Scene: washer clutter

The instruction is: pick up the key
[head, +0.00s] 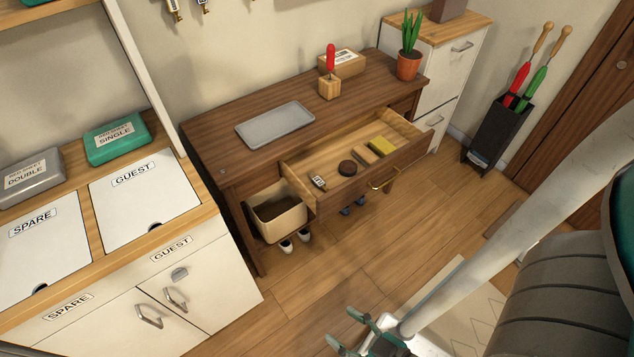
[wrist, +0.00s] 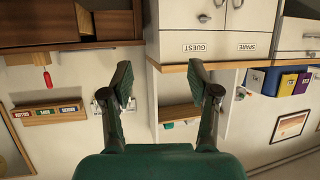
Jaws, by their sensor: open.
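A small tagged item (head: 318,183), which looks like a key with a white label, lies in the left front part of the open desk drawer (head: 300,192). It is too small to make out its shape surely. Similar tagged items (head: 174,8) hang on the wall at the top edge of the head view, partly cut off. My gripper (head: 348,332) is at the bottom of the head view, well in front of the drawer and apart from it. In the wrist view my gripper (wrist: 160,82) is open with nothing between its fingers.
The drawer also holds a dark round thing (head: 347,168), a tan block (head: 365,155) and a yellow block (head: 383,146). A grey tray (head: 275,124) and a potted plant (head: 409,65) stand on the desk. A beige bin (head: 278,212) is below.

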